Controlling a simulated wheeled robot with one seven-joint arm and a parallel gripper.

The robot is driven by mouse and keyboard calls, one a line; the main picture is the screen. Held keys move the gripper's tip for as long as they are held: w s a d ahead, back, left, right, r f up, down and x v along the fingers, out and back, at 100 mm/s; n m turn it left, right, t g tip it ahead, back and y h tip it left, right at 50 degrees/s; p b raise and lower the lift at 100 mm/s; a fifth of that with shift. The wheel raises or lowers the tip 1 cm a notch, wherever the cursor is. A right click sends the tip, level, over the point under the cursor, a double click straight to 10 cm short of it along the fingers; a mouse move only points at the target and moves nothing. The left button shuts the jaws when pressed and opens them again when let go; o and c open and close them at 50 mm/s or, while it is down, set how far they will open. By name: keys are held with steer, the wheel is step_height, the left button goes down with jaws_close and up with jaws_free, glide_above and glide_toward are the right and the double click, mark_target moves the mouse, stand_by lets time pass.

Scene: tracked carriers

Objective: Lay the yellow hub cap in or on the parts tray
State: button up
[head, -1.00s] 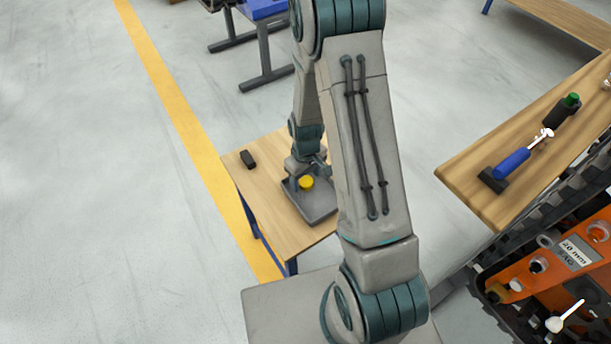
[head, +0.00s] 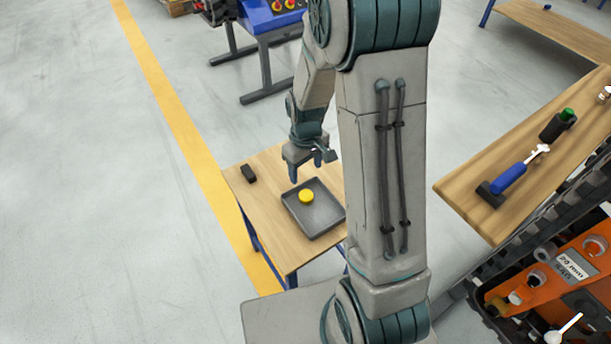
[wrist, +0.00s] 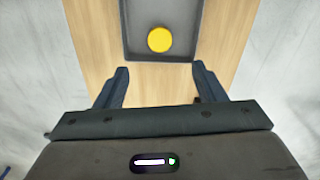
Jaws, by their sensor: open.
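The yellow hub cap (head: 306,196) lies in the grey parts tray (head: 325,225), near the tray's far-left side in the head view. In the wrist view the hub cap (wrist: 159,39) sits inside the tray (wrist: 160,57), close to the edge nearest my gripper. My gripper (head: 306,176) is above the table at the far side of the tray. In the wrist view my gripper (wrist: 159,75) has its fingers wide apart with nothing between them. The gripper is apart from the hub cap.
The tray stands on a small wooden table (head: 255,205) with a black block (head: 248,173) at its far-left corner. A second bench (head: 465,195) at the right holds a blue-handled tool (head: 509,178) and a dark green-topped object (head: 558,125). An orange tracked machine (head: 550,280) is at lower right.

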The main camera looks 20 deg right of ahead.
steer(key=s+r+m+t, duration=0.2)
steer(key=s+r+m, duration=0.3)
steer(key=s+r, duration=1)
step_height(320, 180, up, 3)
steer(key=shift+s+r, duration=0.2)
steer(key=shift+s, duration=0.15)
